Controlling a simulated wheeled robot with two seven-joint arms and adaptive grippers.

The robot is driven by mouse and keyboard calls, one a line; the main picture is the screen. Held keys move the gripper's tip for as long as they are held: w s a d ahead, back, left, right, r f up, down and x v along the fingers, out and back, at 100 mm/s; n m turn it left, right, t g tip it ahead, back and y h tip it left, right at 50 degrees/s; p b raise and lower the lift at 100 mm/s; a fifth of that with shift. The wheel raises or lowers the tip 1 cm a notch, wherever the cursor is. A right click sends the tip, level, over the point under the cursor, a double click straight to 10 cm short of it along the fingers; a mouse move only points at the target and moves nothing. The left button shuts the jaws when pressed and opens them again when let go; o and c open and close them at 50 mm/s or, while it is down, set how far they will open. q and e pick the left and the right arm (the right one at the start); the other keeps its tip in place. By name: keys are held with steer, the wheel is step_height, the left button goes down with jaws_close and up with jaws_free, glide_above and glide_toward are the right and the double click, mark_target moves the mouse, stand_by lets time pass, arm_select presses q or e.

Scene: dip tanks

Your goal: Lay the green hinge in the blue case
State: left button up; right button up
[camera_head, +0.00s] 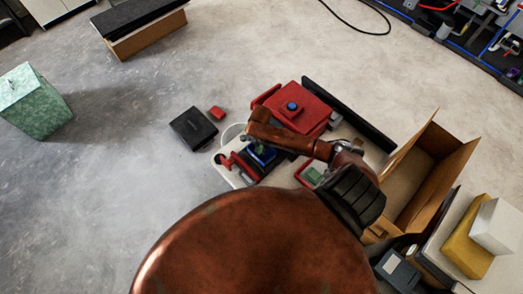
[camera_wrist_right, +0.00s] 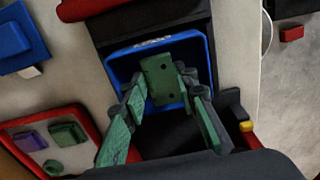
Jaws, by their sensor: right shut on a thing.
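The green hinge (camera_wrist_right: 160,80) is a flat green plate with small dark holes, seen in the right wrist view. My right gripper (camera_wrist_right: 163,92) is shut on it, with its green-padded fingers on either side. The blue case (camera_wrist_right: 205,55) is an open tray with a raised blue rim, and the hinge is over it in this view. I cannot tell whether the hinge touches the case. In the head view the blue case (camera_head: 262,154) is partly covered by my right arm, and the hinge is hard to make out. My left gripper is not in view.
A red-rimmed tray (camera_wrist_right: 88,118) holds purple and green pieces beside the gripper. In the head view a red box (camera_head: 305,108) stands behind the case, and an open cardboard box (camera_head: 440,150) stands at right. A black flat case (camera_head: 193,128) lies on the floor at left.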

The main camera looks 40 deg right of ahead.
steer(key=shift+d+f, duration=0.3)
steer(key=shift+f, duration=1.55)
steer(key=o, duration=1.2)
steer(key=shift+f, duration=0.15)
step_height(320, 180, up, 12)
steer(key=shift+r, duration=0.2)
steer(key=shift+c, duration=0.3)
